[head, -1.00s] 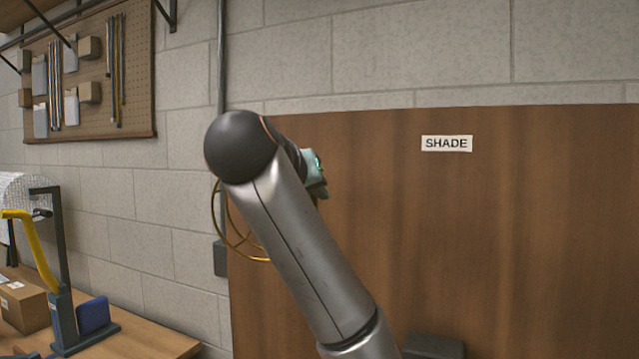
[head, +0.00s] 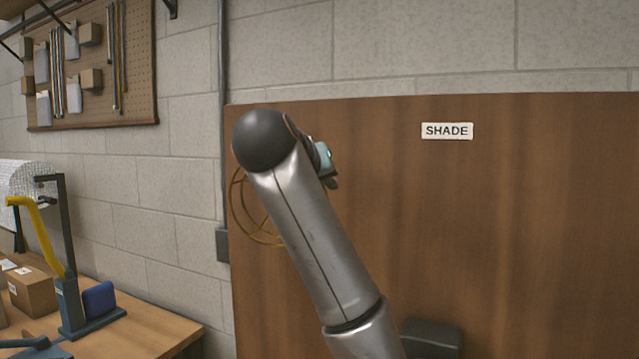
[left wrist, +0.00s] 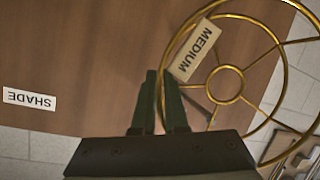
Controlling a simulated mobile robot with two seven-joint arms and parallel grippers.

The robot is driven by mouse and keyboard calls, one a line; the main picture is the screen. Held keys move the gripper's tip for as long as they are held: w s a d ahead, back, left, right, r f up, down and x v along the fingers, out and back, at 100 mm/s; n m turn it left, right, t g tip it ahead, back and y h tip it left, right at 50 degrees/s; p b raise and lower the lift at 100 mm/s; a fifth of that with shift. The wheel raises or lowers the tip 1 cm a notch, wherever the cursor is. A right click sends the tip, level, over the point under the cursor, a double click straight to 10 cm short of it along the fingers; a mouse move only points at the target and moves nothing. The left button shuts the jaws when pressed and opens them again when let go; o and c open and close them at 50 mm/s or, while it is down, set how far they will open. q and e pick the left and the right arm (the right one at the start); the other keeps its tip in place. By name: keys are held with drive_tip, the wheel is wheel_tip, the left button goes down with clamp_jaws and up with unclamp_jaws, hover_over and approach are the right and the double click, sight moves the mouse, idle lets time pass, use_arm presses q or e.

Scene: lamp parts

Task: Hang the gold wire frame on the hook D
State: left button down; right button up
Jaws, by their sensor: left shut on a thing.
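The gold wire frame (head: 240,212) shows in the head view partly behind my left arm, in front of the brown board. In the left wrist view the frame (left wrist: 225,68) is a round ring with spokes and a small inner ring. My left gripper (left wrist: 160,78) is shut on the frame's outer rim. A dark hook-like piece (left wrist: 200,98) shows through the frame in the left wrist view; no letter D can be read. My right gripper is not in view.
A brown board (head: 530,230) with a SHADE label (head: 447,131) fills the right side. A MEDIUM label (left wrist: 193,50) shows beside the frame's rim.

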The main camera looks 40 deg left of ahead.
sight(342, 190)
use_arm(q)
drive_tip(key=shift+w+a+f+p, duration=0.1)
drive_tip(key=shift+w+a+p, duration=0.15)
drive_tip(key=shift+w, duration=0.55)
drive_tip(key=shift+w+a+f+p, duration=0.1)
drive_tip(key=shift+w+a, duration=0.15)
drive_tip(key=shift+w, duration=0.6)
drive_tip(key=shift+w+a+p, duration=0.2)
drive_tip(key=shift+w+a, duration=0.05)
drive_tip(key=shift+w, duration=0.55)
drive_tip(key=shift+w+f, duration=0.25)
drive_tip(key=shift+f, duration=0.1)
drive_tip(key=shift+f, duration=0.1)
